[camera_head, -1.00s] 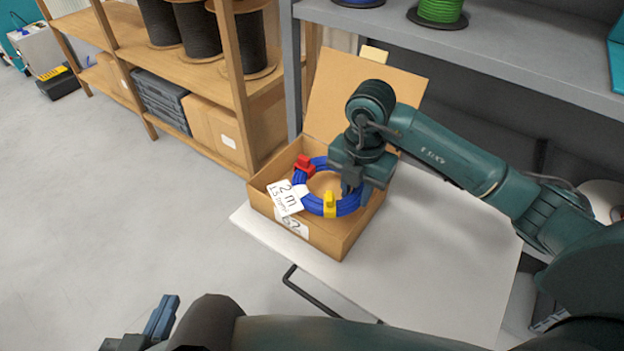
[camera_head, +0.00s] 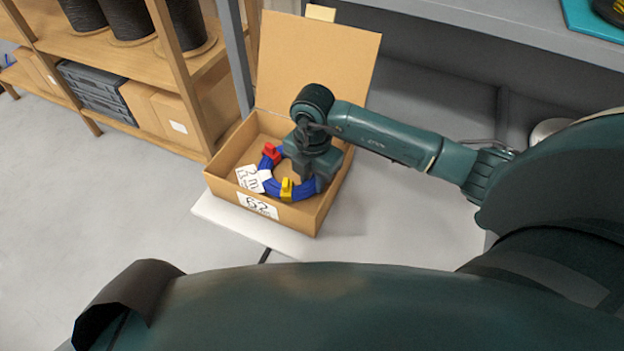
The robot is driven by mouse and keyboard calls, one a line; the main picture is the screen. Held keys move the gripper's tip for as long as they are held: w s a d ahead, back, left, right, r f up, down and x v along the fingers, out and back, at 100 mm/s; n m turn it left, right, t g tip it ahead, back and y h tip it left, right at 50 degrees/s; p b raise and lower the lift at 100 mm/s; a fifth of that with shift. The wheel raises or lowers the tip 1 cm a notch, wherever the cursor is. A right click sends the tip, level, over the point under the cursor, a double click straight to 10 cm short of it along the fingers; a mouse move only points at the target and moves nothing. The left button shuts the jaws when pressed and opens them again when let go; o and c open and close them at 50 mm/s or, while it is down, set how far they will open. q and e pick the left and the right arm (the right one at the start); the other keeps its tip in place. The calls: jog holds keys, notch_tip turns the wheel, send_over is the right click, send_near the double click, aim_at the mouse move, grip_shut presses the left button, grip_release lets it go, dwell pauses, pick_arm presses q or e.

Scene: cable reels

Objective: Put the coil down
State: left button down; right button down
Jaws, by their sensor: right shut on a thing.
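A blue cable coil (camera_head: 272,187) with a red clip (camera_head: 271,152), a yellow clip (camera_head: 286,189) and a white label (camera_head: 252,178) is inside an open cardboard box (camera_head: 317,207). The box carries a tag reading 62. My right gripper (camera_head: 309,184) reaches down into the box and is shut on the coil's right side. Its fingertips are partly hidden by the gripper body and the coil. Whether the coil touches the box floor cannot be told. My left gripper is out of view.
A wooden rack (camera_head: 130,60) with dark reels and boxes stands at the left. Grey floor is clear at the lower left.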

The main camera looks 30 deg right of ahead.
jog(key=shift+f, duration=0.3)
jog(key=c, duration=1.1)
grip_release()
